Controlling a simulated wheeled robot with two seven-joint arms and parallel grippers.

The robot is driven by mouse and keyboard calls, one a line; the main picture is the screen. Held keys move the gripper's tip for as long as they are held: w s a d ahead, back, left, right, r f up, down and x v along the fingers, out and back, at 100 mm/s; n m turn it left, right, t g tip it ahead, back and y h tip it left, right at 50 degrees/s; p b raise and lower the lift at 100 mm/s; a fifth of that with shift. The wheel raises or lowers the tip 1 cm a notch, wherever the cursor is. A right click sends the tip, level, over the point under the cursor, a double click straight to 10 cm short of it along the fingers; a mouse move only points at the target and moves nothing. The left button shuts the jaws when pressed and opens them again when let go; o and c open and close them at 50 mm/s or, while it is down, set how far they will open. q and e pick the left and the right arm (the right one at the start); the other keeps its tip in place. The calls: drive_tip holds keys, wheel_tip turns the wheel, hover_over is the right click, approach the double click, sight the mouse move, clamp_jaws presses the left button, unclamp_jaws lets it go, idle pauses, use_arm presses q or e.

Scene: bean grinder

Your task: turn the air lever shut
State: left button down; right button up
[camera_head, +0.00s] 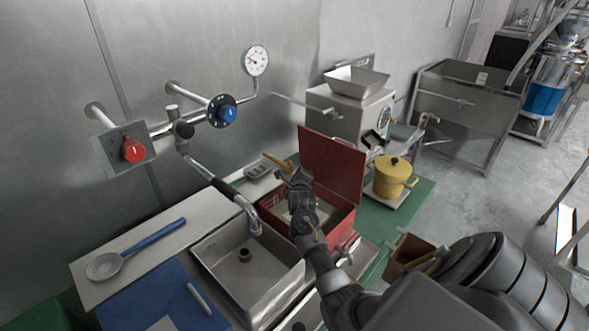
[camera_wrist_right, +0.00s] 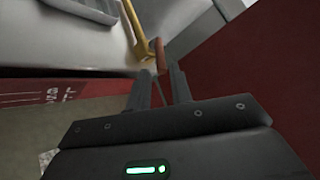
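My right gripper (camera_head: 288,172) is over the open red box (camera_head: 329,212), beside its raised lid (camera_head: 333,166). In the right wrist view its two fingers (camera_wrist_right: 160,78) stand apart with a narrow gap. A yellow bar (camera_wrist_right: 137,36) and a small red-brown piece (camera_wrist_right: 155,50) show just beyond the fingertips; whether they touch cannot be told. The yellow bar shows at the gripper's tip in the head view (camera_head: 273,159). I cannot tell for sure which part is the air lever. My left gripper is out of view.
A red knob (camera_head: 133,150) and a blue knob (camera_head: 228,113) sit on wall pipes below a gauge (camera_head: 256,60). A metal sink (camera_head: 222,265) lies left of the box. A yellow pot (camera_head: 391,176) stands right of the lid, which rises close beside my right gripper.

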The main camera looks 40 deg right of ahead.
sight(293, 167)
drive_tip(key=x, duration=0.3)
drive_tip(key=shift+w+d, duration=0.1)
drive_tip(key=shift+w, duration=0.05)
clamp_jaws()
